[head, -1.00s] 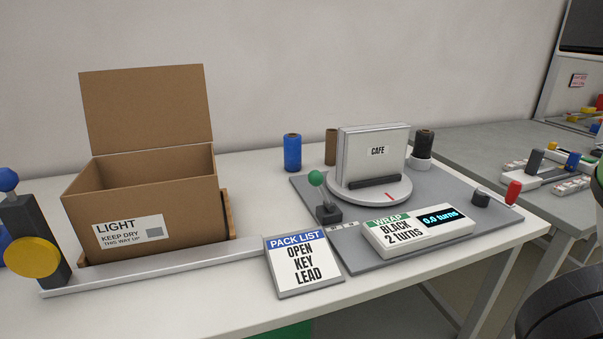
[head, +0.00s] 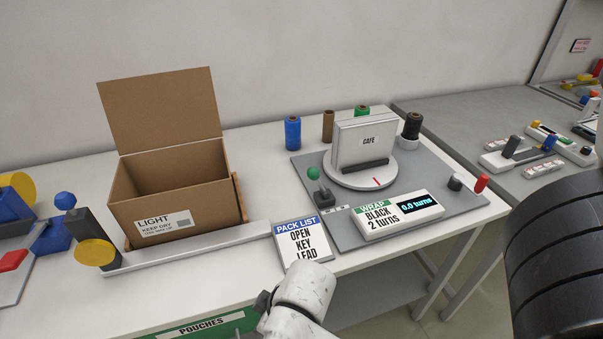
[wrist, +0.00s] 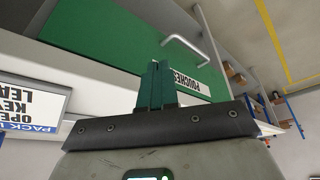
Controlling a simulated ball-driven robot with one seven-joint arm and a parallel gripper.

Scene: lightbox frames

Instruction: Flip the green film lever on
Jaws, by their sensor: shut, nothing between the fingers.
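The green-knobbed lever (head: 313,173) stands on a small dark base at the left side of the grey wrapping board (head: 345,232), left of the turntable. Its knob leans slightly left of the base. My gripper (wrist: 158,82) shows in the wrist view with its fingers together and empty, pointing toward a green drawer front labelled POUCHES (wrist: 110,50). The lever is not in the wrist view. In the head view only a white link of my arm shows at the bottom centre, well apart from the lever; the fingers are not visible there.
A WRAP display (head: 398,215) reads BLACK, 2 turns, 0.0 turns. A pack list sign (head: 300,243) stands near the table's front edge. An open carton (head: 150,205) is at left; film spools (head: 293,133) stand behind.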

